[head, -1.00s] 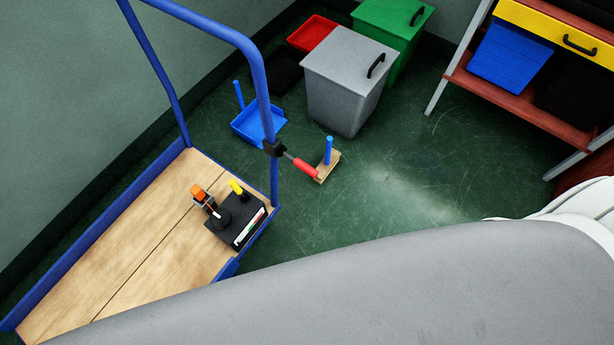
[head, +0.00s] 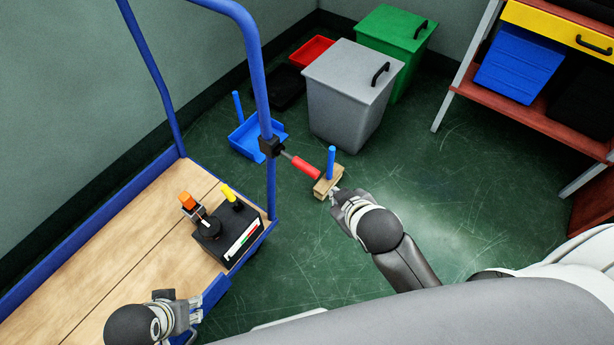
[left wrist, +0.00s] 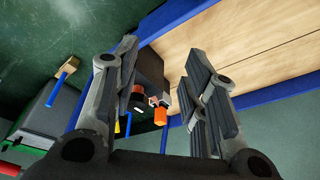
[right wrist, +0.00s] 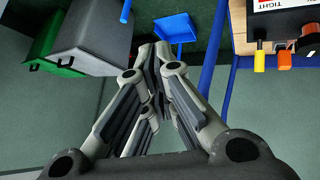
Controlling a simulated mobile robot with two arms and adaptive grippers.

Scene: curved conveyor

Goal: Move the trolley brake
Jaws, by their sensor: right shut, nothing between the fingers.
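The trolley brake is a lever with a red grip (head: 305,168), joined by a short grey rod to a black clamp (head: 270,147) on the trolley's blue post. The trolley (head: 100,258) has a wooden deck and blue frame, on the left of the head view. My right gripper (head: 338,194) is shut and empty, a little below and right of the red grip, apart from it in the picture. Its closed fingers (right wrist: 153,60) show in the right wrist view, where I cannot make out the brake. My left gripper (left wrist: 160,55) is open and empty above the trolley's near edge.
A black box (head: 228,232) with orange and yellow knobs sits on the deck. A brush (head: 328,180) and blue dustpan (head: 250,138) are on the floor. Grey (head: 347,105) and green (head: 392,40) bins stand behind; a shelf unit (head: 530,115) is right.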

